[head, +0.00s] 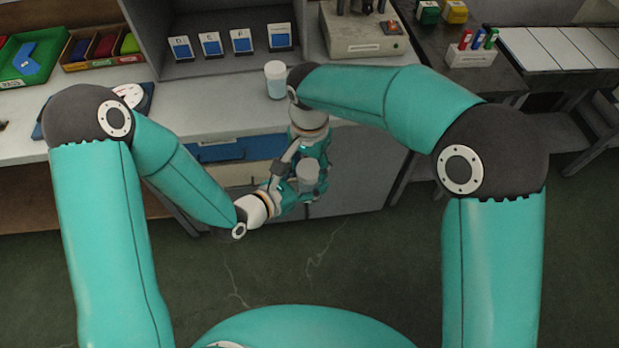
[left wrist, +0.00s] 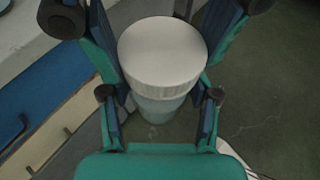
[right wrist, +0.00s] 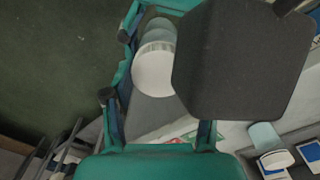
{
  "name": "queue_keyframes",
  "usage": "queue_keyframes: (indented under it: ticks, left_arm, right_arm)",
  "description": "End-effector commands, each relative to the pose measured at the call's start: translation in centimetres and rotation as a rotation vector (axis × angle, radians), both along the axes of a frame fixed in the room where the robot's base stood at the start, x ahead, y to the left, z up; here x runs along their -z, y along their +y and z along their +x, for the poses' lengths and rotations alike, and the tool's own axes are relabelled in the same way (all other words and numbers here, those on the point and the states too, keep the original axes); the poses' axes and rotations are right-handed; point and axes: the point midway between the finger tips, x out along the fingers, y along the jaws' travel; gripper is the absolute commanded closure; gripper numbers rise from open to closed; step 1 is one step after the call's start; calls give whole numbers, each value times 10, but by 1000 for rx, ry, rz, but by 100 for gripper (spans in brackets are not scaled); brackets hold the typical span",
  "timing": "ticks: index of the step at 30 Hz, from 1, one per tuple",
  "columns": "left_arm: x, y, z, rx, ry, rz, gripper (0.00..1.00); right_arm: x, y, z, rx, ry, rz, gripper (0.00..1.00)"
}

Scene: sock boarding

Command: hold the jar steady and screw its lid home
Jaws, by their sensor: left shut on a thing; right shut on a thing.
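The jar (left wrist: 160,105) is a pale blue, see-through vessel, held in the air in front of the bench. Its white round lid (left wrist: 162,52) sits on its mouth; I cannot tell how tightly. In the head view the lid (head: 308,171) shows small and grey. My left gripper (left wrist: 160,125) is shut around the jar's body, one finger on each side. My right gripper (head: 309,150) comes from the bench side and is shut at the lid; the exact contact is hard to see. In the right wrist view the lid (right wrist: 153,70) is partly hidden behind a large dark part.
A second pale jar (head: 276,80) stands on the bench's front edge, close by my right wrist. A shelf with several cards (head: 210,45), bins (head: 30,58) and a grey device (head: 355,35) are behind. Drawers (head: 237,150) lie below. The floor in front is clear.

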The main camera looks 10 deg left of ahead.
Motion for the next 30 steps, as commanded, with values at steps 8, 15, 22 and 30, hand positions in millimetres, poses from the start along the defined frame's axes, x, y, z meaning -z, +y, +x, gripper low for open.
queue_keyframes:
  ticks: [8,15,22,30]
  left_arm:
    - [0,-1,-2,8,0,1,100]
    - [0,-1,-1,5,-1,1,100]
    - [0,-1,-1,3,-1,1,100]
    - [0,0,0,1,-1,0,100]
  right_arm:
    - [0,0,3,202,-6,3,84]
    - [0,0,2,199,-4,2,17]
    - [-1,0,1,199,-3,1,17]
    - [-30,0,2,198,-5,3,17]
